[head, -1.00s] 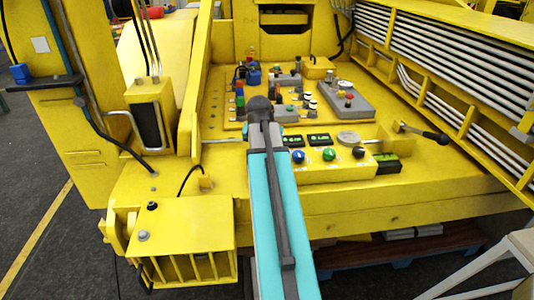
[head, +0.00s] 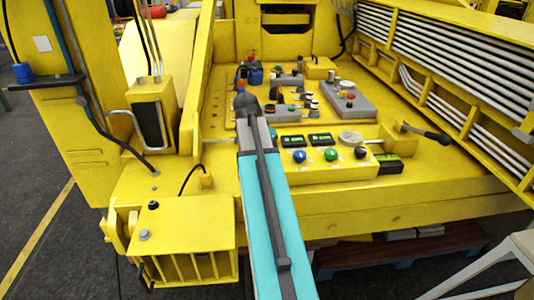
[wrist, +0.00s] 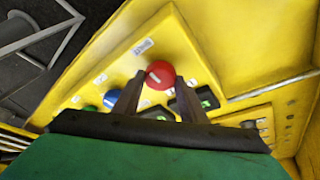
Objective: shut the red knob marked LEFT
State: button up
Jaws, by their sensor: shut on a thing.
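The red knob (wrist: 160,74) shows in the wrist view on the sloped yellow panel, with a small white label too blurred to read close by. My gripper (wrist: 160,79) has its two dark fingers on either side of the knob and is shut on it. In the head view my teal arm covers the left end of the panel, so the red knob and my gripper are hidden there.
A blue knob (head: 299,156), a green knob (head: 330,154) and a black knob (head: 360,152) sit in a row on the panel. Two dark displays (head: 293,141) (head: 320,139) lie above them. A black-ended lever (head: 437,137) sticks out at the right.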

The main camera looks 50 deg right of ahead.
jog(key=shift+s, duration=0.1)
jog(key=o, duration=1.1)
jog(key=shift+c, duration=0.2)
jog(key=shift+r, duration=0.15)
jog(key=shift+a+r, duration=0.25)
jog(key=shift+r, duration=0.2)
jog(key=b+v, duration=0.3)
jog(key=v, duration=0.9)
jog(key=shift+r, duration=0.3)
